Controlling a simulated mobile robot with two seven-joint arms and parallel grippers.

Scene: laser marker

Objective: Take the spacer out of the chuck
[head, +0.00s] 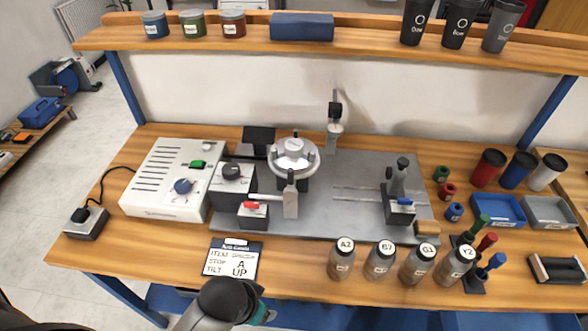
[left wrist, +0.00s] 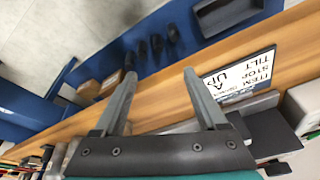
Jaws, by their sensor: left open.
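The chuck (head: 295,172) is a round silver fixture on the grey machine plate, left of its middle. A pale, round metallic piece with a dark top spot (head: 294,145) sits at its centre; I cannot clearly tell whether it is the spacer or part of the chuck. My left arm shows at the bottom of the head view, in front of the card, with its fingers out of sight there. In the left wrist view my left gripper (left wrist: 160,74) is open and empty, its fingers spread over the bench's front edge, away from the chuck. My right gripper is not in view.
A card (head: 231,259) reading A and UP lies at the bench front. A white control box (head: 168,180) stands left. Several labelled jars (head: 380,262) line the front right. A post (head: 335,125) rises behind the chuck, and a sliding stand (head: 400,205) is right. Small coloured rings (head: 447,192) lie farther right.

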